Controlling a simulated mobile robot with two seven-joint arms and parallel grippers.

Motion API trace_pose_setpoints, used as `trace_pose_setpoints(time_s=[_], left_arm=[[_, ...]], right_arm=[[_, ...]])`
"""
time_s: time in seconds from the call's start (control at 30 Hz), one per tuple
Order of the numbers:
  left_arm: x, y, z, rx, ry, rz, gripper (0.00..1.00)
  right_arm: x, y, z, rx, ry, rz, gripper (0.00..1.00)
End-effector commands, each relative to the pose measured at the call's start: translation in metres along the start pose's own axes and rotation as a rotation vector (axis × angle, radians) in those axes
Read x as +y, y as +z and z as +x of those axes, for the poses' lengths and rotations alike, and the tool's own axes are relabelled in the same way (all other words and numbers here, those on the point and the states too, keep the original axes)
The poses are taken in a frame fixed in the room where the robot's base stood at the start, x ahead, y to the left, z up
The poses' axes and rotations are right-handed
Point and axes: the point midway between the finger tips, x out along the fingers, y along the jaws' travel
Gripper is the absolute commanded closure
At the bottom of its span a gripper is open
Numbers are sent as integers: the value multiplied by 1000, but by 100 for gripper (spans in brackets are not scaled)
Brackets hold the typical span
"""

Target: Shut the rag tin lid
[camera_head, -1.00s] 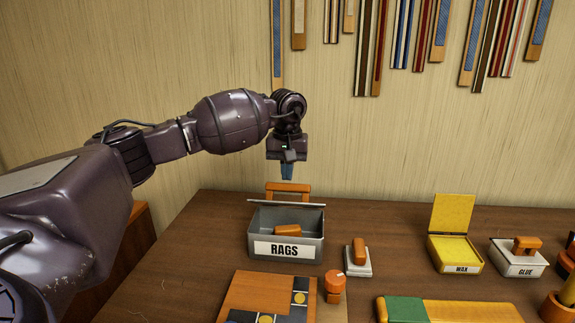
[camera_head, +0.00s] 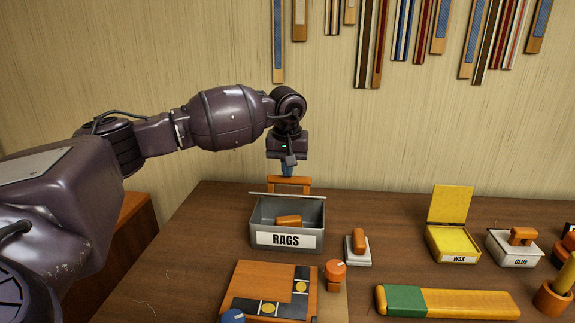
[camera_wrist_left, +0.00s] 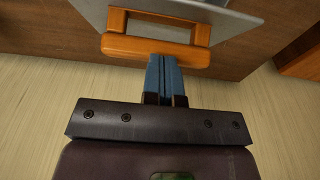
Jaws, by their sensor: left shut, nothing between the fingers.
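The rag tin (camera_head: 262,240) is a grey metal box labelled RAGS on the bench, with an orange-brown block (camera_head: 288,220) inside. Its lid (camera_head: 285,196) stands open at the back, seen nearly edge-on. The lid's orange handle (camera_head: 290,181) rises behind it. My left gripper (camera_head: 287,171) is shut, with blue fingers pointing down at the handle. In the left wrist view the fingers (camera_wrist_left: 165,75) reach the edge of the handle (camera_wrist_left: 150,50), beside the grey lid (camera_wrist_left: 225,20); I cannot tell if they touch. My right gripper is not in view.
A small block with an orange grip (camera_head: 358,247) stands right of the tin. A patterned wooden board (camera_head: 250,280) and an orange knob (camera_head: 335,270) lie in front. An open yellow WAX box (camera_head: 452,240) and a GLUE box (camera_head: 515,250) stand further right. The wall is behind.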

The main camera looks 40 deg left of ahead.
Motion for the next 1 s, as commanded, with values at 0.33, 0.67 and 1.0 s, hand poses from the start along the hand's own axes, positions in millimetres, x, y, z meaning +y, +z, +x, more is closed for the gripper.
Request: trace_pose_setpoints(time_s=[0.33, 0.67, 1.0], left_arm=[[-1, 19, 6, 131, -1, 4, 100], [0, 46, 27, 143, -1, 1, 100], [0, 60, 42, 143, -1, 1, 100]], right_arm=[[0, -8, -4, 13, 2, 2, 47], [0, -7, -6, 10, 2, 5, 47], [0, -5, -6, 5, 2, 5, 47]])
